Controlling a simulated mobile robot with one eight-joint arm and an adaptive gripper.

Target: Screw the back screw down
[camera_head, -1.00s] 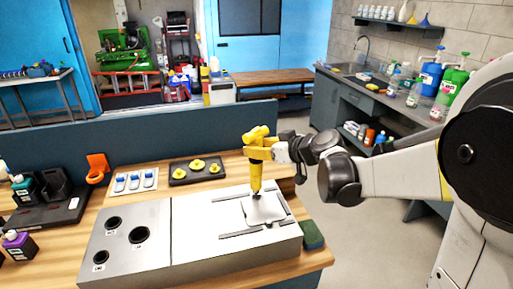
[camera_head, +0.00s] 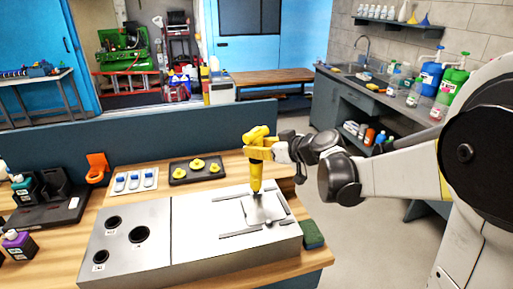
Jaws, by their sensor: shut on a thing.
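My gripper (camera_head: 283,151) is shut on a yellow power screwdriver (camera_head: 257,146). The driver stands upright, with its dark tip pointing down over the grey square plate (camera_head: 262,210) on the metal box (camera_head: 185,237). The tip reaches the back part of the plate; whether it touches a screw head there is too small to tell. A small dark round spot, perhaps a screw (camera_head: 268,224), shows at the plate's front edge. The back screw itself is hidden or too small to make out under the tip.
Left of the plate, the box top has several round holes (camera_head: 139,234). Behind it are a dark tray (camera_head: 197,170) with yellow knobs and a white tray (camera_head: 135,180) with blue-and-white items. A green sponge-like block (camera_head: 313,235) lies at the box's right end.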

